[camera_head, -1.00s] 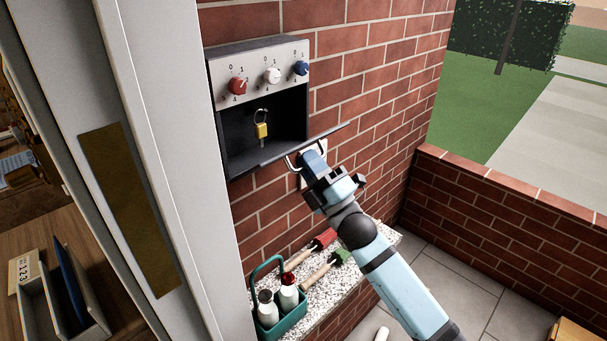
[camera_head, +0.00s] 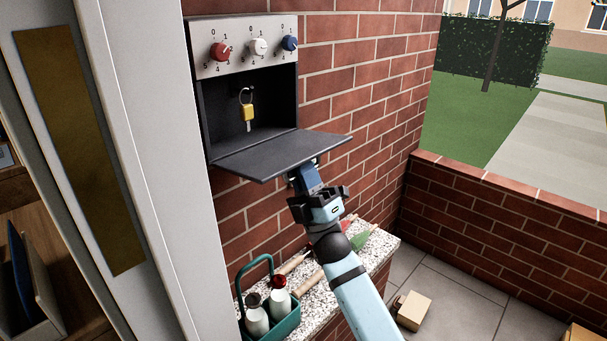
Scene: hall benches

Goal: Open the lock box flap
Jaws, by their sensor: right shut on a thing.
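The lock box (camera_head: 202,110) is fixed to the brick wall, with red (camera_head: 221,52), white (camera_head: 259,47) and blue (camera_head: 289,43) knobs on top. Its dark flap (camera_head: 275,157) is swung out from the bottom edge, its inner face showing and the compartment open. A key with a yellow tag (camera_head: 248,113) hangs inside. My right gripper (camera_head: 306,176) is below the flap's outer edge, shut on the flap's handle; the handle and fingertips are mostly hidden behind the flap. My left gripper is not in view.
A pale door frame (camera_head: 130,130) stands close on the left. Below the box, a speckled ledge (camera_head: 322,312) holds a green bottle carrier (camera_head: 288,325) with two bottles and some tools with wooden handles. A small carton (camera_head: 412,311) sits on the tiled floor. A low brick wall (camera_head: 500,225) is at right.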

